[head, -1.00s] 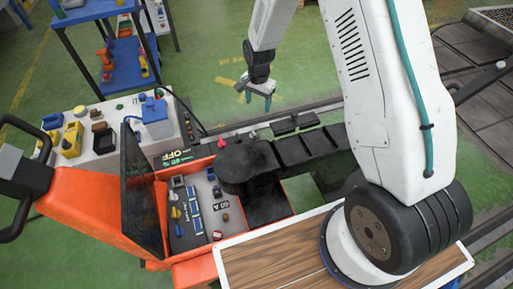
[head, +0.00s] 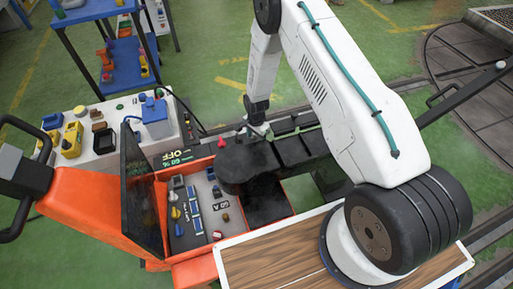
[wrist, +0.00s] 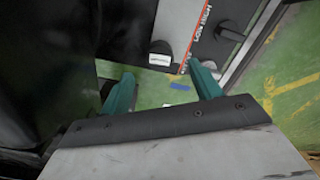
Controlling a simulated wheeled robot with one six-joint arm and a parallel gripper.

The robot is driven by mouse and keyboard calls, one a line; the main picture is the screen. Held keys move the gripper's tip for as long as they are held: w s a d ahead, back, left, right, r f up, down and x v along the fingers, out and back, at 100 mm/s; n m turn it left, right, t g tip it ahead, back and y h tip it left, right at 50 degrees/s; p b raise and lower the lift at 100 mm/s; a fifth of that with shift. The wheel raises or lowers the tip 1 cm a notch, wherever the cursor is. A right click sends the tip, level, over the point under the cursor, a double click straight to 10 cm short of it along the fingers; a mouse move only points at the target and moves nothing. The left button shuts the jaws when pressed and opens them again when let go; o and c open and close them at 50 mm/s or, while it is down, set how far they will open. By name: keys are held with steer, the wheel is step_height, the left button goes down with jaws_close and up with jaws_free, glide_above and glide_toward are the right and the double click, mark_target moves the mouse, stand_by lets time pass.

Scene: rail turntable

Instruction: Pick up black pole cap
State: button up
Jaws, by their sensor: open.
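My gripper (head: 260,131) is low over the dark equipment beside the orange cart, in the head view. In the wrist view its two teal fingers (wrist: 162,73) are apart, with nothing seen held between them. I cannot pick out the black pole cap with certainty. A small red cap (head: 221,143) stands just left of my gripper. In the wrist view, a black knob-like part (wrist: 235,31) sits on a grey panel beyond the right finger, and a dark block with a white label (wrist: 160,59) lies ahead between the fingers.
The orange cart (head: 90,205) has an upright dark screen and a control panel (head: 190,212). A white table (head: 100,150) with several small items stands at left, below a blue shelf (head: 110,50). Green floor lies open behind my arm.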

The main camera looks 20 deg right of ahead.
step_height(320, 180, down, 5)
steer(key=c, duration=1.1)
